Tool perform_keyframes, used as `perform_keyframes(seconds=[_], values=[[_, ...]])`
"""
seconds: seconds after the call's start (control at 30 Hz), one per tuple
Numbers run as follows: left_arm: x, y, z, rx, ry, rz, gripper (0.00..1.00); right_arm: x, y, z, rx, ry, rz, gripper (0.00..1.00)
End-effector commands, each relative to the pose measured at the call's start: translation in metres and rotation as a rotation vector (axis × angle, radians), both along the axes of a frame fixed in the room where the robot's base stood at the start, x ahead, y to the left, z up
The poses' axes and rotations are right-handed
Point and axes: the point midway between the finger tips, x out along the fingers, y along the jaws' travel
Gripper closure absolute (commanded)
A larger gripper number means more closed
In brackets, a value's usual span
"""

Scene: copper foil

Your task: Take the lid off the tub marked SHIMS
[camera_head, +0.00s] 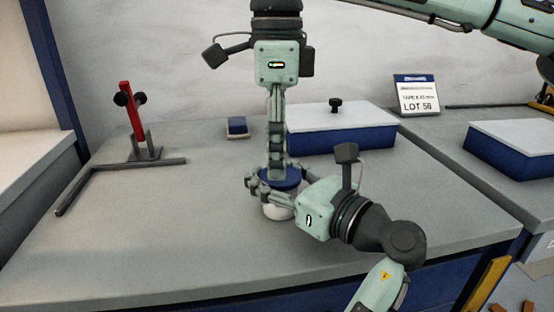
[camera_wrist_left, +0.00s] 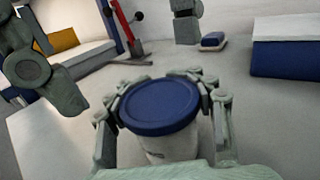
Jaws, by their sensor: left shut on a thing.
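The tub (camera_head: 278,211) is small and white, upright at the middle of the table, with a round blue lid (camera_wrist_left: 160,106) on it. In the left wrist view dark lettering shows on the tub's wall (camera_wrist_left: 168,150), too small to read. My left gripper (camera_head: 265,190) lies level, its fingers closed around the tub's sides below the lid. My right gripper (camera_head: 278,166) points straight down over the lid's far part. The left wrist view shows a gap between its tips and the lid. Its fingers line up, so their opening is hidden.
A blue box with white lid and black knob (camera_head: 340,137) stands behind at the right. A small blue block (camera_head: 237,126) lies behind. A red clamp (camera_head: 133,112) stands at the left by a dark angle bar (camera_head: 110,167). A LOT 56 sign (camera_head: 416,95) stands farther right. The front left is clear.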

Motion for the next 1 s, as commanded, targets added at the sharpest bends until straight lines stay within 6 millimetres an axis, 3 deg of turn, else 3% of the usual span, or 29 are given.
perform_keyframes(seconds=[0.3,0.5,0.93,0.97,1.0], values=[[0.000,0.000,0.000,0.000,0.001,0.000,1.00,0.000,0.001,0.063,0.002,-0.002,0.000,0.18],[0.000,0.000,-0.001,0.000,0.001,0.000,1.00,0.000,0.001,0.088,0.001,-0.002,-0.001,0.18],[0.000,0.000,0.000,0.000,0.001,0.000,1.00,-0.001,0.001,0.098,0.001,0.000,0.002,0.18],[0.000,0.000,0.000,0.000,0.001,0.000,0.52,-0.001,0.001,0.098,0.001,0.000,0.002,0.18],[0.000,0.000,0.000,0.000,0.001,0.000,0.47,-0.001,0.001,0.098,0.001,0.000,0.002,0.18]])
